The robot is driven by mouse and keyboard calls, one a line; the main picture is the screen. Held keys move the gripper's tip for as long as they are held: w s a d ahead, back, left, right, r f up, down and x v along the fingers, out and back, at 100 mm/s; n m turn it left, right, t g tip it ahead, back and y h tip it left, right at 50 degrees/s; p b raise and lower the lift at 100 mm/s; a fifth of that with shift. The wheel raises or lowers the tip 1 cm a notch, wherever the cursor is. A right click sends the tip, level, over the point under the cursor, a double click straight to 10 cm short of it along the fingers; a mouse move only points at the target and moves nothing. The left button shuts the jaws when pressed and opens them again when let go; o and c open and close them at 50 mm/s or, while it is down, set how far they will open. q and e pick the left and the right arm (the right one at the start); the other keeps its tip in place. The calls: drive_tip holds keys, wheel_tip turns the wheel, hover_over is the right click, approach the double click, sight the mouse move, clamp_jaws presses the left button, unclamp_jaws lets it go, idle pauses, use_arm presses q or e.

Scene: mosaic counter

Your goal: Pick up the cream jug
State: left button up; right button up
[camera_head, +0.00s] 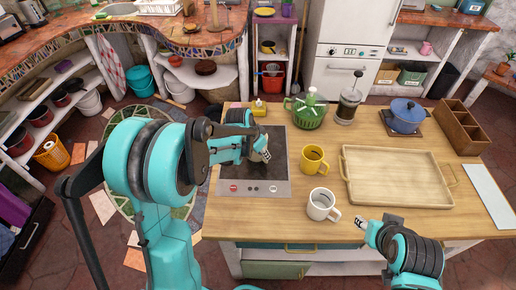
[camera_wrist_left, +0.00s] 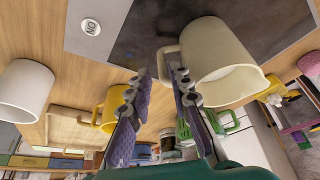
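The cream jug (camera_wrist_left: 222,62) stands on the dark cooktop. In the left wrist view it is large and upside down, with its handle (camera_wrist_left: 161,62) toward my fingers. My left gripper (camera_wrist_left: 161,78) is open. Its two fingers stand apart, with the jug's handle at the gap between the tips; contact cannot be told. My right gripper (camera_head: 366,233) hangs at the counter's front edge, away from the jug, with its fingers too small to read.
A yellow mug (camera_head: 314,161) and a white mug (camera_head: 321,206) stand right of the cooktop (camera_head: 275,187). Beyond are a wooden tray (camera_head: 400,207), a green colander (camera_head: 308,118), a French press (camera_head: 348,104), a blue pot (camera_head: 407,115) and a wooden box (camera_head: 461,127).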

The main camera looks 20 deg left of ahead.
use_arm(q)
drive_tip(key=b+x, duration=0.1)
drive_tip(key=x, duration=0.4)
drive_tip(key=shift+a+f, duration=0.1)
drive_tip(key=shift+f, duration=0.05)
clamp_jaws()
drive_tip(key=shift+r, duration=0.7)
wheel_tip(320, 180, up, 3)
drive_tip(key=shift+f+p, duration=0.1)
drive_tip(key=shift+p, duration=0.45)
drive_tip(key=d+r+p, duration=0.1)
drive_tip(key=d+r, duration=0.6)
drive_tip(key=d, duration=0.4)
drive_tip(key=shift+w+d+p, duration=0.35)
drive_tip(key=shift+a+f, duration=0.1)
